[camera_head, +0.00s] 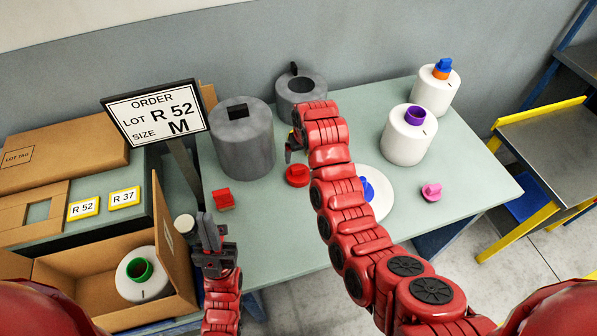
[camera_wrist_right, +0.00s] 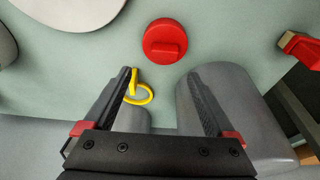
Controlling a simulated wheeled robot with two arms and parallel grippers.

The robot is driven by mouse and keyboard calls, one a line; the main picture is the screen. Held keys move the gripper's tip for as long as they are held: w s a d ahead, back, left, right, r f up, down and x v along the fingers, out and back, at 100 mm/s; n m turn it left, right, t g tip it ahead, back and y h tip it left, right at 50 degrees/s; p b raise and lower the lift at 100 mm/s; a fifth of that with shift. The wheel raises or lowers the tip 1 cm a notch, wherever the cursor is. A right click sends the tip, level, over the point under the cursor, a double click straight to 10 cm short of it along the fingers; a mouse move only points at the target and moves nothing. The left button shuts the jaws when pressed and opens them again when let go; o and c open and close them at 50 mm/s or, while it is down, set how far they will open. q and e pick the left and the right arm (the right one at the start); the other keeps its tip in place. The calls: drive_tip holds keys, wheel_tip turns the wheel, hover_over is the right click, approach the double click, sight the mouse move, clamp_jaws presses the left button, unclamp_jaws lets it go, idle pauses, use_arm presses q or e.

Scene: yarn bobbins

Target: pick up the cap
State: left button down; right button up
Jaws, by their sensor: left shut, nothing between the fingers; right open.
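A round red cap (camera_head: 297,174) with a raised tab lies on the table. It also shows in the right wrist view (camera_wrist_right: 165,42), beyond and between my fingertips. My right gripper (camera_head: 290,150) is open, above the table behind the red cap, not touching it. A small yellow ring-shaped piece (camera_wrist_right: 138,92) shows beside its left finger in the wrist view; whether they touch I cannot tell. A pink cap (camera_head: 431,192) lies at the right of the table. A blue cap (camera_head: 367,189) is at a white disc, partly hidden by my right arm. My left gripper (camera_head: 209,232) is shut and empty at the front left.
Two grey cylinders (camera_head: 243,150) (camera_head: 302,92) stand at the back. White bobbins with purple (camera_head: 408,143) and orange-blue (camera_head: 436,95) tops stand right. A red block (camera_head: 222,199) lies left. An open carton (camera_head: 65,274) holds a green-topped bobbin. An order sign (camera_head: 152,112) stands left.

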sight(298, 167)
drive_tip(key=shift+a+f, duration=0.1)
drive_tip(key=shift+f, duration=0.4)
drive_tip(key=shift+f+p, duration=0.25)
drive_tip(key=shift+p, duration=0.25)
drive_tip(key=f, duration=0.1)
drive_tip(key=f+p, duration=0.1)
drive_tip(key=f, duration=0.1)
drive_tip(key=shift+a+f+p, duration=0.15)
drive_tip(key=shift+a+p, duration=0.1)
drive_tip(key=shift+p, duration=0.15)
drive_tip(key=shift+x, duration=0.8)
drive_tip(key=c, duration=1.4)
